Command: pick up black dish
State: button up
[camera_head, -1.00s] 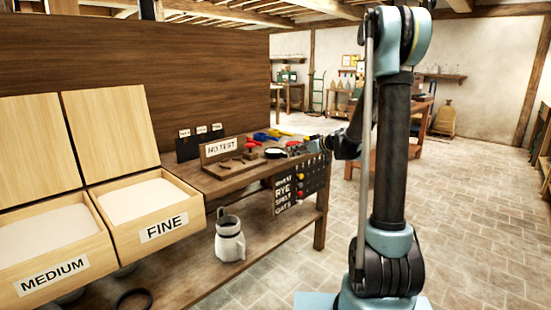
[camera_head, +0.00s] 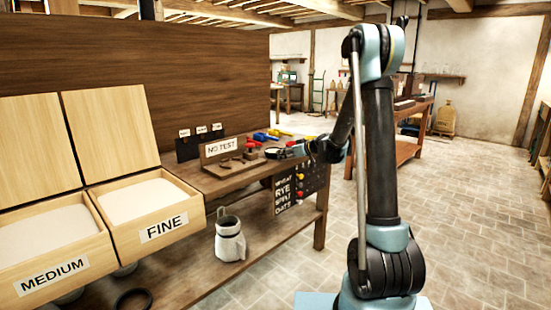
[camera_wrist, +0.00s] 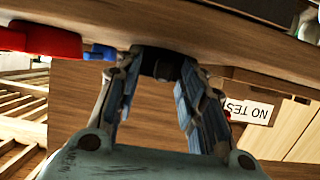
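The black dish (camera_head: 273,153) is small and round with a pale inside. It shows in the head view near the right end of the bench top, beside the NO TEST sign. In the wrist view a dark rounded piece, apparently the dish (camera_wrist: 160,63), lies between the tips of my gripper (camera_wrist: 160,72). My gripper (camera_head: 292,152) reaches in from the right at the dish's height. Its two fingers stand apart on either side of the dark piece. I cannot tell whether they touch it. The far side of the dish is hidden in the wrist view.
The NO TEST sign (camera_head: 221,147) stands left of the dish. Blue, yellow and red scoops (camera_head: 265,137) lie behind it; a red and blue one (camera_wrist: 50,42) is near my fingers. A board with grain names (camera_head: 297,188) hangs at the front. A jug (camera_head: 229,240) stands below.

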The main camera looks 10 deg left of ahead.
grip_shut()
dwell(0.3)
